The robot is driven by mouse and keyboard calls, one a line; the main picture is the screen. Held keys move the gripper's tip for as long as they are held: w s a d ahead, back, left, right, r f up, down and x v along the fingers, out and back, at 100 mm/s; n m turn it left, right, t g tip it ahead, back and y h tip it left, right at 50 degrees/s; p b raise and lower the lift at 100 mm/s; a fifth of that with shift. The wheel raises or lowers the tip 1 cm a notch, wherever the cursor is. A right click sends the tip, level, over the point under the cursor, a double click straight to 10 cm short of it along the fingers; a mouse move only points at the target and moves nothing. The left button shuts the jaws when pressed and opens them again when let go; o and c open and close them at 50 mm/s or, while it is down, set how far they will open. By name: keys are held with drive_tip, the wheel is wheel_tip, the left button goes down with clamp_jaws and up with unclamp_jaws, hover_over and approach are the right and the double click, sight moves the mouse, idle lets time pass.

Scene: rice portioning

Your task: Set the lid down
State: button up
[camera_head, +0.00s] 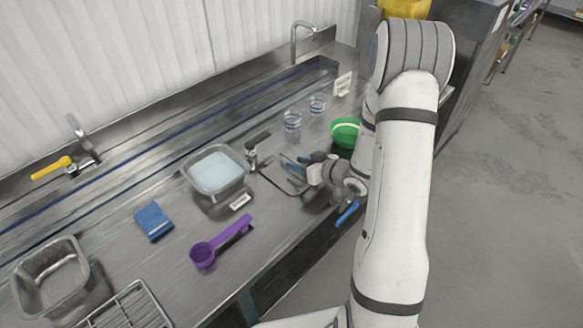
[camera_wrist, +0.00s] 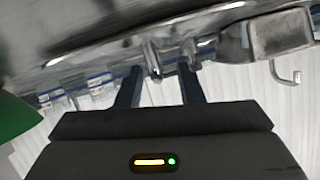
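A flat grey lid-like piece with a dark outline (camera_head: 280,181) shows low at the counter, just under and left of my gripper (camera_head: 301,160). It looks level, but I cannot tell whether it rests fully on the counter. In the wrist view, the two dark fingers of my gripper (camera_wrist: 158,75) stand well apart. A small metal part (camera_wrist: 151,58) shows between the fingertips, with no clear contact on either finger. The shiny grey surface (camera_wrist: 100,35) fills the top of that upside-down view; lid and counter are hard to separate there.
A steel pan with pale contents (camera_head: 188,181) stands left of my gripper. A green bowl (camera_head: 345,131) is close on the right. Two glasses (camera_head: 292,121) stand behind. A purple scoop (camera_head: 222,242), a blue sponge (camera_head: 153,221) and a steel tray (camera_head: 50,275) lie left.

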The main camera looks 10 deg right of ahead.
clamp_jaws()
drive_tip(key=shift+r, duration=0.1)
idle(0.5)
